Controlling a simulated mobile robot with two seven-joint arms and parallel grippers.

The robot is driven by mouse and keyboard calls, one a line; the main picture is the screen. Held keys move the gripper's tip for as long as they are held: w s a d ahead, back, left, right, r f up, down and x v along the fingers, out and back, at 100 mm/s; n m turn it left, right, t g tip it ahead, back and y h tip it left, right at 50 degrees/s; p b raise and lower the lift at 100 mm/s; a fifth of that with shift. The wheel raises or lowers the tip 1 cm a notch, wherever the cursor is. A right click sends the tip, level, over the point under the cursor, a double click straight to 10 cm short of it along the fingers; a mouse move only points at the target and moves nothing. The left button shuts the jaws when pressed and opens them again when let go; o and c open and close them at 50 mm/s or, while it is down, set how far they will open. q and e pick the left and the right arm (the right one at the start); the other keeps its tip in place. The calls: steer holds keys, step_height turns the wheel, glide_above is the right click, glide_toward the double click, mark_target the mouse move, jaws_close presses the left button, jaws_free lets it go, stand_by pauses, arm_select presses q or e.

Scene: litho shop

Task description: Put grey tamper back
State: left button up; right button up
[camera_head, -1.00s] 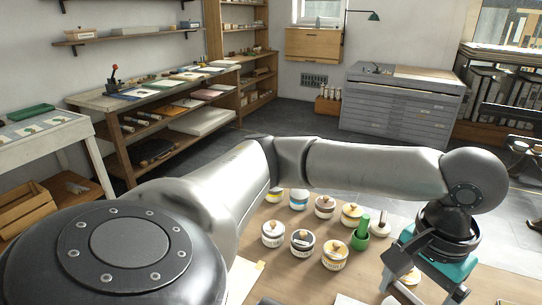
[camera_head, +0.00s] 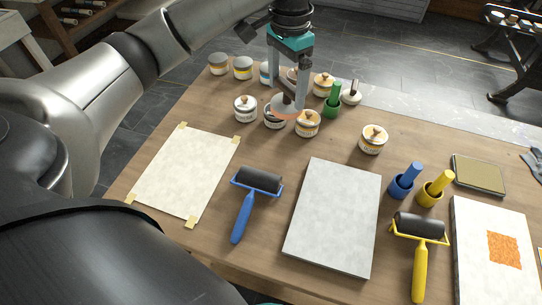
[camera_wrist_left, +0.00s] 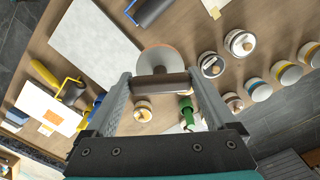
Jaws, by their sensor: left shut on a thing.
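My left gripper (camera_head: 288,98) comes down over the back of the table, at the group of ink jars. My right gripper is not in view.
Several lidded jars (camera_head: 245,109) stand around the tamper; one jar (camera_head: 373,139) stands apart. A green tamper (camera_head: 332,103) is close by on the right. A blue roller (camera_head: 256,190) lies in front.

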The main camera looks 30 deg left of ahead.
arm_select(q)
steer(key=a+f+b, duration=0.1)
steer(key=f+b, duration=0.1)
steer(key=f, duration=0.5)
steer(key=w+a+f+m+b, duration=0.1)
steer(key=a+f+b, duration=0.1)
steer(key=f, duration=0.5)
steer(key=a+f+m+b, duration=0.1)
steer(key=f+b, duration=0.1)
steer(key=f, duration=0.6)
steer(key=shift+w+a, duration=0.25)
steer(key=shift+f, duration=0.1)
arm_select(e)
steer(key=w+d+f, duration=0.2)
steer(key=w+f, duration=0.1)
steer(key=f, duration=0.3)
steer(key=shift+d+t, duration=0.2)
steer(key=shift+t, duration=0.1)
